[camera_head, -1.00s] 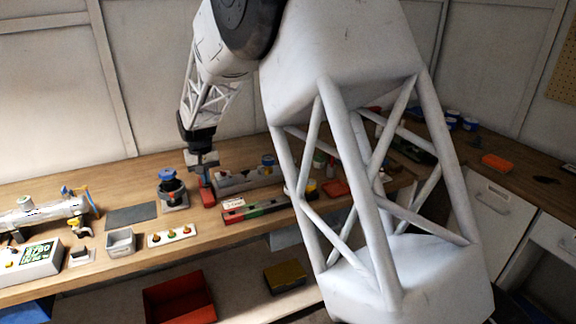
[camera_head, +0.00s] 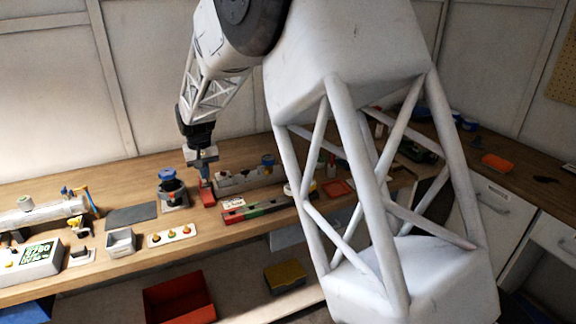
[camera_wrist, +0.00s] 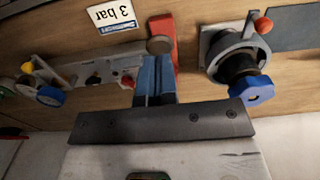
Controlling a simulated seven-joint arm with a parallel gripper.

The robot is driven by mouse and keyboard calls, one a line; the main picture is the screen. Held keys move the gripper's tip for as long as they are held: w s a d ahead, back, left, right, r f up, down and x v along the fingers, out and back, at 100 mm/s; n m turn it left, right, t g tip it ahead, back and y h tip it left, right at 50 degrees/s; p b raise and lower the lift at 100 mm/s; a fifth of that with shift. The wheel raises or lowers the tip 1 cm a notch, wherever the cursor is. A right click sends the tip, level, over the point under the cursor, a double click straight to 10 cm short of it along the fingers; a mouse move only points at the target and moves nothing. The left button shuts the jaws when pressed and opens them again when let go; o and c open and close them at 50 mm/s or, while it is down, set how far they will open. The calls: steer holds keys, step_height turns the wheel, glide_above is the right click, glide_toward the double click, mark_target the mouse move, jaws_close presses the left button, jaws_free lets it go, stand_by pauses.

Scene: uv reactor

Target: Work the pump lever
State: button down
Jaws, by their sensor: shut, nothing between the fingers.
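A red part (camera_wrist: 162,32), which looks like the pump lever, stands just beyond my fingertips in the wrist view. In the head view the red part (camera_head: 207,196) is low on the bench, directly below my gripper (camera_head: 205,178). My gripper's blue fingers (camera_wrist: 155,66) are shut together and hold nothing. The fingers hide part of the lever.
A valve with a blue knob (camera_wrist: 251,90) and an orange-tipped handle stands close by on one side. A grey manifold with coloured knobs (camera_wrist: 75,78) is on the other. A "3 bar" label (camera_wrist: 114,14) lies behind. A dark mat (camera_head: 131,216) is free of objects.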

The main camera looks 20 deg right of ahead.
mark_target(206, 184)
steer(key=shift+f, duration=0.25)
steer(key=shift+f, duration=0.35)
steer(key=shift+f, duration=2.05)
steer(key=shift+r, duration=2.65)
steer(key=shift+f, duration=0.3)
